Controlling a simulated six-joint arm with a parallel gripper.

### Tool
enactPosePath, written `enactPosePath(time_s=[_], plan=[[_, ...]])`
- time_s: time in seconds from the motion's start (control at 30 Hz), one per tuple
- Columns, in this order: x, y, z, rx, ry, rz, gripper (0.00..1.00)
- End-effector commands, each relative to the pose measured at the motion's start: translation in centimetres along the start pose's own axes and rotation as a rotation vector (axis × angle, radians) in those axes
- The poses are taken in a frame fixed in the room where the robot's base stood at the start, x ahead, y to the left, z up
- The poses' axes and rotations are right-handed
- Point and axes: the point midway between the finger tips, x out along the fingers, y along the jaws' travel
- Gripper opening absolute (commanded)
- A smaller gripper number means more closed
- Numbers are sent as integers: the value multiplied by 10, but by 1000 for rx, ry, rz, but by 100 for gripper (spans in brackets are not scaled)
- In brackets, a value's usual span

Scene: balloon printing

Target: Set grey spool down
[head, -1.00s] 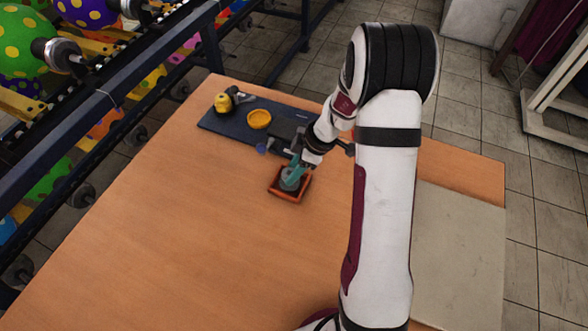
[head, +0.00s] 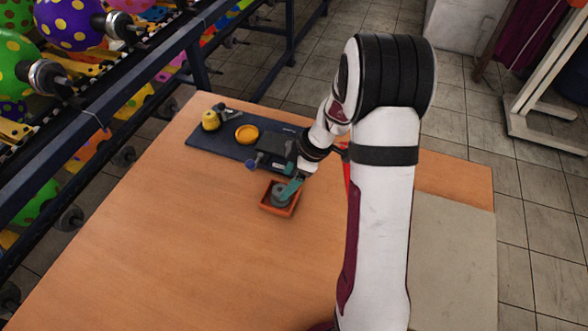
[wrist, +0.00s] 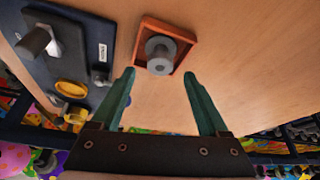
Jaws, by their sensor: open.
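The grey spool (head: 280,195) sits inside a small square orange-red tray (head: 268,210) on the wooden table. In the wrist view, the spool (wrist: 160,52) shows from its end with a hole in its middle, and the tray's rim (wrist: 190,42) surrounds it. My gripper (head: 291,182) is just above and behind the tray in the head view. In the wrist view its two teal fingers (wrist: 159,74) are spread wide with nothing between them, and the spool lies beyond the tips.
A dark blue board (head: 205,139) behind the tray holds a yellow dish (head: 246,134), a yellow object (head: 211,120) and a dark block. A grey mat (head: 450,250) covers the table's right side. The front left of the table is clear. A balloon rack stands left.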

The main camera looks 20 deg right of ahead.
Motion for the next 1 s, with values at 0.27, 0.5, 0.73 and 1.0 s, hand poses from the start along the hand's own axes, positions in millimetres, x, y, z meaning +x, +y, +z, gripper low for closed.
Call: enactPosePath(time_s=[0.27, 0.5, 0.73, 1.0], plan=[[-73, 1, 0, 0, 1, 4, 78], [-90, -1, -1, 6, -1, -1, 78], [-130, -120, -61, 573, -110, -50, 78], [-148, -268, -41, 1412, -280, 92, 78]])
